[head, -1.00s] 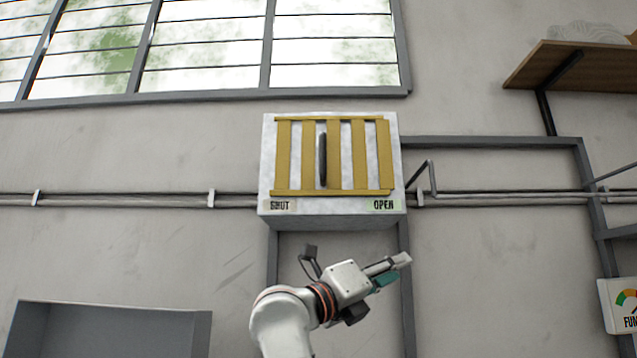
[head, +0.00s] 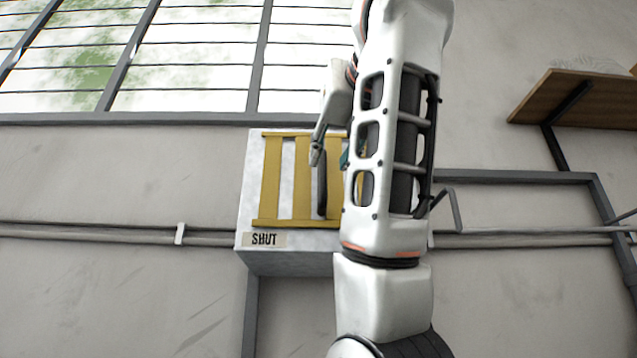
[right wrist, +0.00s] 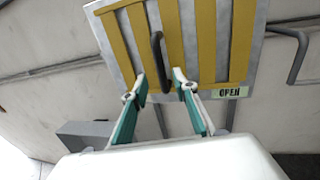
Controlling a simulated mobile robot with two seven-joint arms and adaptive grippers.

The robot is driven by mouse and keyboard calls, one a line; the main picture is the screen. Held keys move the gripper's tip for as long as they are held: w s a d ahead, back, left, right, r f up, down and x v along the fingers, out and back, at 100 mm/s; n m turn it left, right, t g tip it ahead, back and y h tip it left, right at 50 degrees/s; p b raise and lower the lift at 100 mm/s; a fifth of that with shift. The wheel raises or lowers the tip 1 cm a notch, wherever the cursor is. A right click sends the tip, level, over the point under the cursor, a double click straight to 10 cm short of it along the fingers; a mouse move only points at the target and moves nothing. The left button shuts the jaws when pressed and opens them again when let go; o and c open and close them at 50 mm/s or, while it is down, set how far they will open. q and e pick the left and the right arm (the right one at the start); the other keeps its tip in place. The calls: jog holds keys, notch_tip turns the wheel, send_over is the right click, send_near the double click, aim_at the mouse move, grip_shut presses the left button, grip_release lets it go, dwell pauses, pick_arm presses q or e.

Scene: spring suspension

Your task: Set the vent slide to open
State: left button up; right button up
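The vent is a pale plate (head: 246,214) on the wall with a yellow slatted slide (head: 270,180) on its face. A dark upright handle (head: 322,190) stands on the slide; it also shows in the right wrist view (right wrist: 157,50). A SHUT label (head: 264,239) is at the lower left, and an OPEN label (right wrist: 229,92) shows at the lower right in the wrist view. My right gripper (head: 331,155) is open at the handle. In the wrist view its fingertips (right wrist: 160,80) lie on either side of the handle, with gaps. My left gripper is out of view.
My right forearm hides the right part of the vent in the head view. Conduits (head: 100,233) run along the wall, and a bent pipe (head: 449,206) is right of the vent. A wooden shelf (head: 575,100) is at the upper right. A barred window (head: 180,65) is above.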

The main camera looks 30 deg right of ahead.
aim_at(324, 173)
jog(key=p+x, duration=0.4)
jog(key=x, duration=0.2)
jog(key=shift+r, duration=0.2)
jog(key=shift+w+d+f, duration=0.15)
jog(key=shift+w+d, duration=0.1)
jog(key=shift+w, duration=0.25)
grip_shut()
